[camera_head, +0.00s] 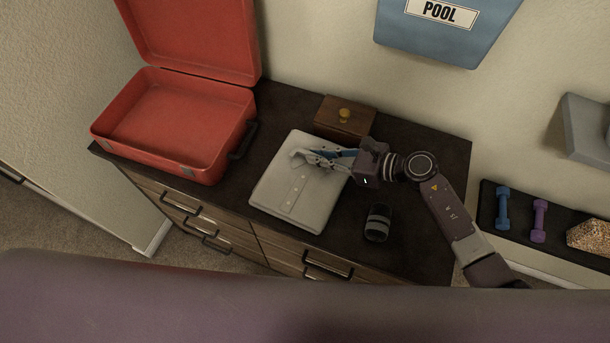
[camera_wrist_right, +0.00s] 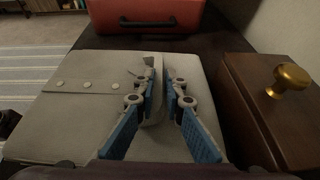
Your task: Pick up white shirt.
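The white shirt (camera_head: 286,196) lies folded on the dark dresser top, with its buttons in a row. My right gripper (camera_head: 308,156) is over the shirt's far part. In the right wrist view, the gripper (camera_wrist_right: 160,74) has its blue-padded fingers close together, with a raised fold of the shirt (camera_wrist_right: 85,110) between them. The fingers look shut on this fold, while most of the shirt still lies flat. My left gripper is not in view.
An open red suitcase (camera_head: 178,112) stands left of the shirt on the dresser (camera_head: 415,150). A wooden box (camera_head: 343,117) with a brass knob is close behind the shirt. A dark cylindrical object (camera_head: 377,222) lies to the right. A blue POOL bin (camera_head: 440,38) is at the wall.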

